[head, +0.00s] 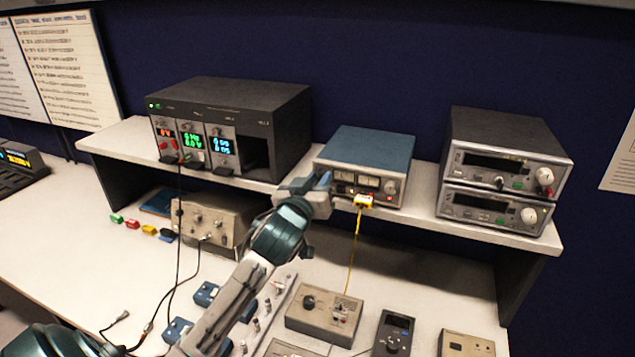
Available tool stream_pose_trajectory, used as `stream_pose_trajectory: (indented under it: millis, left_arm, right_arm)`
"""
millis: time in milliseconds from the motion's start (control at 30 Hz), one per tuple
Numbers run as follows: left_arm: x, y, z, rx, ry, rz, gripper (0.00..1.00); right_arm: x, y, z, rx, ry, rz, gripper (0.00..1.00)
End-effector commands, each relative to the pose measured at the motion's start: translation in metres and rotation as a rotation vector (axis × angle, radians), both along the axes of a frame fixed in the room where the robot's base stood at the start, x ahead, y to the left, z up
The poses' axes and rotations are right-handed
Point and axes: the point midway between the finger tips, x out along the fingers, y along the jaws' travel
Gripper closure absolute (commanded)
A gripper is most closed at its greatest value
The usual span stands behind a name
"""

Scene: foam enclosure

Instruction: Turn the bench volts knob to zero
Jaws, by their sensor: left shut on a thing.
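The bench supply is a blue-topped box (372,146) with a silver front, two small meters and a yellow plug, standing on the raised shelf. My left gripper (325,182) reaches up to the left end of its front panel. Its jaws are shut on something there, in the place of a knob. The jaws hide the knob, so its pointer and setting cannot be read. My right gripper is not in view.
A dark modular unit (232,112) with lit displays stands left on the shelf (128,146). Two stacked instruments (500,165) stand right. A yellow lead (353,252) hangs from the bench supply to a beige box (323,315) below. Black cables cross the lower bench at left.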

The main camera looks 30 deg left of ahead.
Motion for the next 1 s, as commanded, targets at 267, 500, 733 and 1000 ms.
stream_pose_trajectory:
  millis: [267,500,733,1000]
  left_arm:
    - [0.000,0.001,-0.001,-0.247,-0.059,0.000,1.00]
    - [0.000,0.001,-0.001,-0.468,-0.114,-0.001,1.00]
    - [0.000,0.002,-0.002,-0.680,-0.166,-0.001,1.00]
    - [0.000,0.002,-0.002,-0.928,-0.225,-0.002,1.00]
  right_arm:
    - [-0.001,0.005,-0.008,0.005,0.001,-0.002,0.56]
    - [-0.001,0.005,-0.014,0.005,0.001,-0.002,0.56]
    - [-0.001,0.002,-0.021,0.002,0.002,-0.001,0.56]
    - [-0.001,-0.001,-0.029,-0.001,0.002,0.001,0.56]
